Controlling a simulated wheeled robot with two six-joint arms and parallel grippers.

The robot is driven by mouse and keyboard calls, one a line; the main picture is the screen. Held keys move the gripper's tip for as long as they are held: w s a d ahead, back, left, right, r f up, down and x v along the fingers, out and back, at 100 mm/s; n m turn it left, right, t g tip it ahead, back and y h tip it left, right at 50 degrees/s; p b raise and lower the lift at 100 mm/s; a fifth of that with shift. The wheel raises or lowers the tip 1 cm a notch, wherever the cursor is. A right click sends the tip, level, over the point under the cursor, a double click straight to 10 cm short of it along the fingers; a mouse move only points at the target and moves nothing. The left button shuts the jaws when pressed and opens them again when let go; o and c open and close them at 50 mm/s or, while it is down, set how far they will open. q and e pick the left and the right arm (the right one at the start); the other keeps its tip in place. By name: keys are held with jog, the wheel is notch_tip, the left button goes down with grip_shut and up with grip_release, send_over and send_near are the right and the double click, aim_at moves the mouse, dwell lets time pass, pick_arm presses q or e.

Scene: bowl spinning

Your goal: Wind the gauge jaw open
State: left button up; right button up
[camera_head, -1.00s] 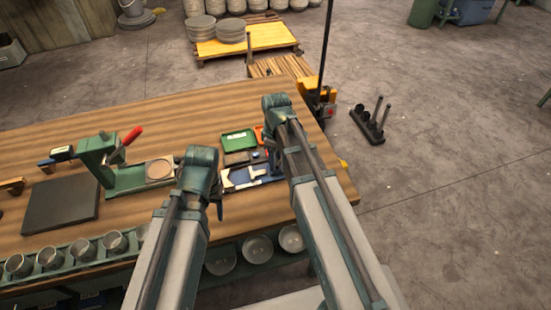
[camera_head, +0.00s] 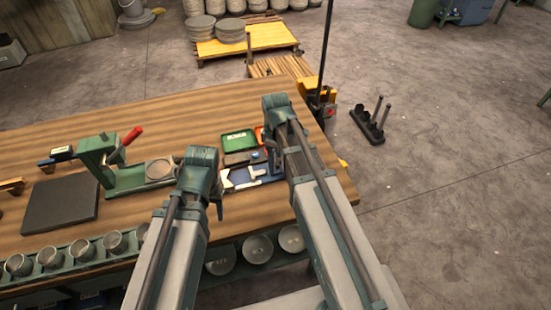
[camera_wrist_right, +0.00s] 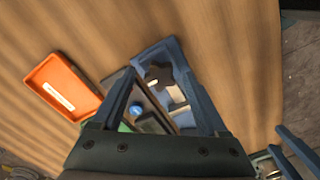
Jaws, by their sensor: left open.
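A blue tray (camera_head: 262,182) lies near the right end of the workbench, with pale gauge-like parts (camera_head: 238,176) in it. In the right wrist view the blue tray (camera_wrist_right: 147,52) holds a dark brown star-shaped knob (camera_wrist_right: 158,76) beside pale blocks. My right gripper (camera_wrist_right: 157,62) is open, its fingers spread on either side of the knob in that view; I cannot tell whether they touch it. In the head view my right gripper (camera_head: 276,160) is partly hidden by its arm. My left gripper (camera_head: 216,207) is open and empty, left of the tray.
A green tray (camera_head: 239,140) and an orange tray (camera_wrist_right: 62,86) lie behind the blue tray. A green press with a red handle (camera_head: 133,136) and a dark slab (camera_head: 60,205) stand to the left. Several bowls (camera_head: 257,249) line the bench front.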

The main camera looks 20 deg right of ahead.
dwell(0.3)
pick_arm(q)
notch_tip(320, 180, up, 14)
jog(key=p, duration=1.4)
pick_arm(e)
notch_tip(320, 180, up, 14)
pick_arm(q)
jog(key=shift+f, duration=0.15)
pick_arm(e)
jog(key=shift+f, duration=0.1)
pick_arm(q)
notch_tip(320, 180, down, 9)
jog(key=b, duration=0.9)
pick_arm(e)
jog(key=s+a+f+m+h, duration=0.1)
jog(key=s+a+f+m, duration=0.6)
jog(key=s+a, duration=0.3)
jog(key=s+f, duration=0.1)
jog(key=s, duration=0.3)
jog(key=shift+a+f+m, duration=0.3)
jog(key=shift+a+f, duration=0.05)
jog(key=shift+f, duration=0.05)
jog(key=shift+s, duration=0.1)
